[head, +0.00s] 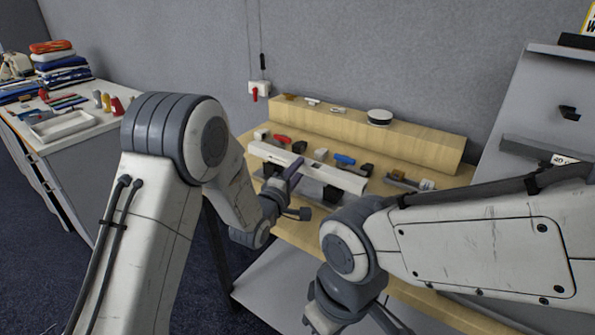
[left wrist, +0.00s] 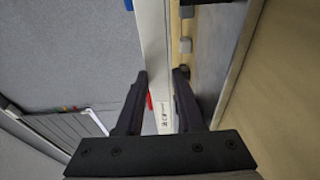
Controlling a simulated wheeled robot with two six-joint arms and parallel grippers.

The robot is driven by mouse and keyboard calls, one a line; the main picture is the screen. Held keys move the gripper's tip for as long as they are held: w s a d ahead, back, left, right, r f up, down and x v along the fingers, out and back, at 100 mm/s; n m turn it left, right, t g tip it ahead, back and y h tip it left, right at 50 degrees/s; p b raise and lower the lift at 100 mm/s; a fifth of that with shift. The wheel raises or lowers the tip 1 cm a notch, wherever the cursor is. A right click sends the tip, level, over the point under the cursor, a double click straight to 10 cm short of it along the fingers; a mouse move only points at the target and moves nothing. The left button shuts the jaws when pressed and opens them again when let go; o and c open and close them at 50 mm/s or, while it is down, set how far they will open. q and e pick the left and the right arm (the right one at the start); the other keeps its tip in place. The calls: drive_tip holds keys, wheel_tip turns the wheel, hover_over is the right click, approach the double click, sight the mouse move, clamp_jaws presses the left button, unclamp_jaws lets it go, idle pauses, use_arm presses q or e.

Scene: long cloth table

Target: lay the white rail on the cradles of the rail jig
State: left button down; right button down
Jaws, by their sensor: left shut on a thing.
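The white rail (head: 325,174) is a long pale bar above the wooden bench in the head view. My left gripper (head: 290,176) is shut on it, and in the left wrist view the rail (left wrist: 155,45) runs between the two dark fingers (left wrist: 160,100). The rail jig shows behind the rail, with a red part (head: 282,139), a blue part (head: 344,160) and dark blocks (head: 366,170). The rail hides part of the jig, and I cannot tell whether it touches the cradles. My right gripper (head: 350,317) is low at the bottom edge, its fingertips unclear.
A long wooden box (head: 420,146) stands along the back of the bench, with a round dark-topped item (head: 379,117) on it. A side table at left carries a white tray (head: 62,125) and folded cloths (head: 60,66). A grey shelf unit (head: 525,110) stands at right.

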use_arm(q)
drive_tip(key=shift+f+b, duration=0.6)
drive_tip(key=shift+f, duration=0.1)
drive_tip(key=shift+c, duration=2.2)
unclamp_jaws()
